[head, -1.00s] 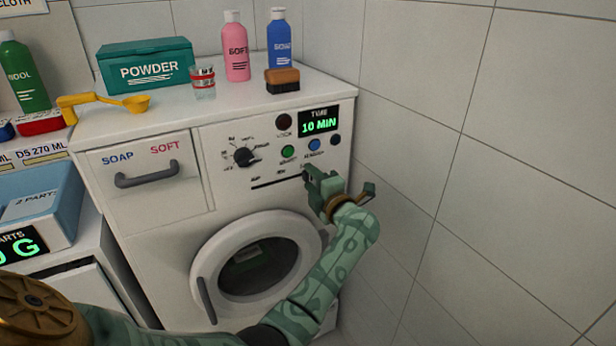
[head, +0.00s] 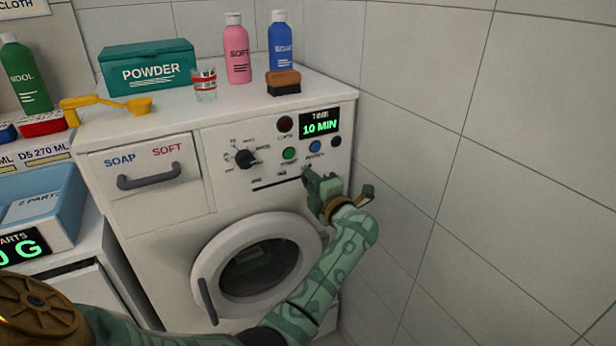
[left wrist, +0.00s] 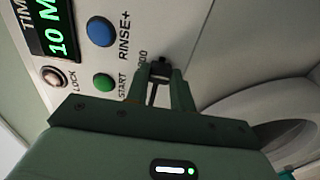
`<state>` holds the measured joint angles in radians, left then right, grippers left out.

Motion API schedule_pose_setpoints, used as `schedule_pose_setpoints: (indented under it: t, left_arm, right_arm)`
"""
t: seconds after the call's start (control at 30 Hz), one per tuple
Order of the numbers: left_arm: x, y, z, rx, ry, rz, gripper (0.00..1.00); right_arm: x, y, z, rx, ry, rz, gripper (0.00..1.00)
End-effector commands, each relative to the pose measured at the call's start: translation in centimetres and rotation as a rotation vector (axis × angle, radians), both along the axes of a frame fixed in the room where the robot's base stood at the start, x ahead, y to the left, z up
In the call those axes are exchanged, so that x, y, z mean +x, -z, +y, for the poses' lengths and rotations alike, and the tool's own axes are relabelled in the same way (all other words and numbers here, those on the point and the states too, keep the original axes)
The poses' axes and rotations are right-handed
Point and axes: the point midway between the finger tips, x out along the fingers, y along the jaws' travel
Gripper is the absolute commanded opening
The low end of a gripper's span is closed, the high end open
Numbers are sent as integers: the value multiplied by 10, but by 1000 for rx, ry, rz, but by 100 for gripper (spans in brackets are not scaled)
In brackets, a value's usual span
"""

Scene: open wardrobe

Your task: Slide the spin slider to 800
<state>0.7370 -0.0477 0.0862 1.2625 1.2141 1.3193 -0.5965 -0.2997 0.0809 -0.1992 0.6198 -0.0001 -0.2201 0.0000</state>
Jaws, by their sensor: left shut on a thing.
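The spin slider's dark slot (head: 275,184) runs along the lower front panel of the washing machine (head: 160,220). My left gripper (head: 308,177) is at the right end of this slot. In the left wrist view my left gripper (left wrist: 160,82) is shut on the dark slider knob (left wrist: 159,70). A printed label ending in "00" shows beside the knob; its first digit is hard to read. In the head view the gripper hides the knob. My right gripper is not in view.
Above the slot are a dial (head: 245,158), a green START button (head: 289,154), a blue RINSE+ button (head: 315,146) and a display reading 10 MIN (head: 320,122). The round door (head: 205,270) is below. A tiled wall (head: 430,170) stands close on the right.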

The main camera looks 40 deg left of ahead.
Motion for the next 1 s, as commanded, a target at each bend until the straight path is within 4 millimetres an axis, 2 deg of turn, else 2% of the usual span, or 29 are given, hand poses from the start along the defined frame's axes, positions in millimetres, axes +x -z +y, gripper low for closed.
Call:
schedule_pose_setpoints:
  t: [1.0]
  left_arm:
    - [-35,1,14,-3,0,3,9]
  right_arm:
    - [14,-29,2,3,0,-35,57]
